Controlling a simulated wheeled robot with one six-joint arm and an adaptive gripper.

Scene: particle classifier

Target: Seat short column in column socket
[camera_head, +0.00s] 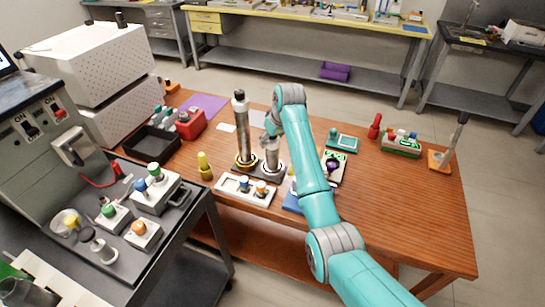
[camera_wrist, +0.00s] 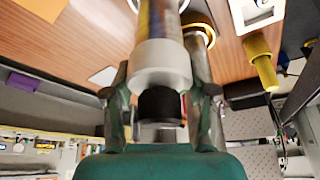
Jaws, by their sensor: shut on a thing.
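The short column (camera_head: 272,156) is upright, with a white collar (camera_wrist: 162,66) and black top end (camera_wrist: 160,104) in the wrist view. My gripper (camera_head: 271,139) is shut on its upper part; its fingers (camera_wrist: 160,108) lie on both sides in the wrist view. The column's lower end is at the pale ring of the column socket (camera_head: 274,170) on a dark base. I cannot tell how deep it sits; the wrist view cuts off that end.
A taller column (camera_head: 241,125) stands close on the left in a yellow-ringed socket (camera_head: 246,163). A yellow bottle-like piece (camera_head: 205,166) and a white tray (camera_head: 246,190) with small knobs are nearby. A green-topped device (camera_head: 342,141) stands right of my arm. The table's right front is clear.

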